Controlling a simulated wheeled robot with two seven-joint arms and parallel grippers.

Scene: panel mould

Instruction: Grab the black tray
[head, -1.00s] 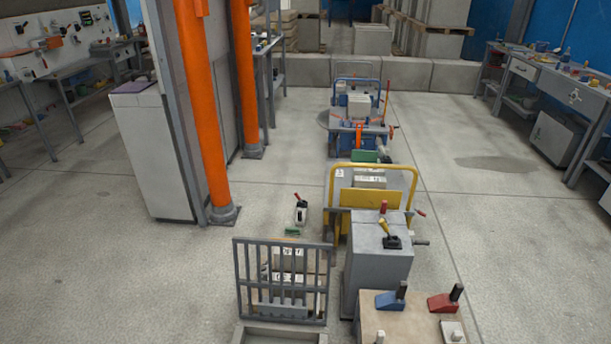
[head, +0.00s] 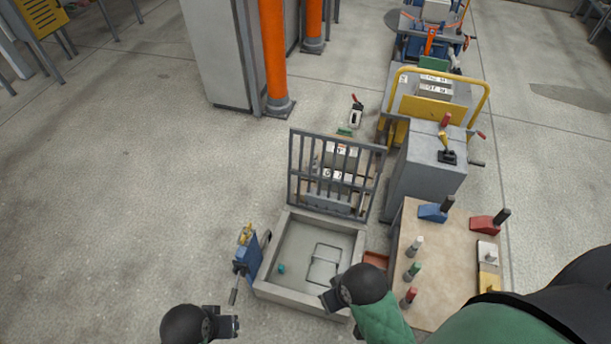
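I cannot make out a black tray in the head view. A shallow grey box-like mould (head: 270,291) stands on the floor, with a thin rectangular wire loop (head: 325,264) and a small teal piece (head: 281,268) inside. A small reddish-brown tray (head: 376,260) sits just right of the mould, partly hidden by my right arm. My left gripper (head: 236,326) is dark and is over the floor below and left of the mould. My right gripper (head: 328,299) is over the mould's near right corner. The fingers are too small to read on both.
A wooden-topped table (head: 440,255) with several coloured handles stands to the right. A grey barred gate (head: 336,172) rises behind the mould. A blue device (head: 248,259) stands at the mould's left side. A grey cabinet (head: 427,165) stands behind the table. Floor at left is clear.

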